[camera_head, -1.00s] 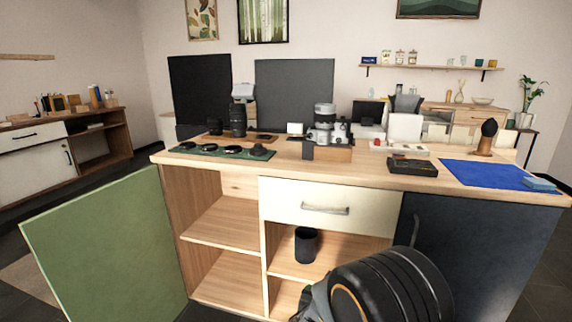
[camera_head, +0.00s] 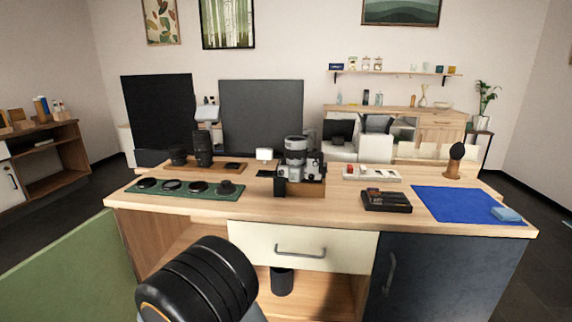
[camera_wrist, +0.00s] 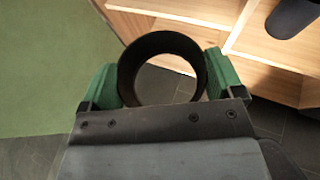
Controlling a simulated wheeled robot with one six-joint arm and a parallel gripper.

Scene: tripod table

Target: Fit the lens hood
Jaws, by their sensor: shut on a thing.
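My gripper (camera_wrist: 160,90) shows in the wrist view with two green fingers shut on the lens hood (camera_wrist: 124,68), a black, open-ended ring. The fingers press on its left and right sides, and floor and a shelf edge show through it. The camera (camera_head: 313,166), silver and black with a lens pointing up, sits on a wooden block at the middle of the table in the head view. The hood is well apart from it. In the head view only a black part of my arm shows at the bottom; gripper and hood are not visible there.
The table (camera_head: 330,207) holds a green mat (camera_head: 187,194) with round lens parts, a black box (camera_head: 386,200) and a blue cloth (camera_head: 455,204). A dark cup (camera_head: 282,281) stands in the shelf below the drawer. A green panel (camera_head: 62,268) stands at left.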

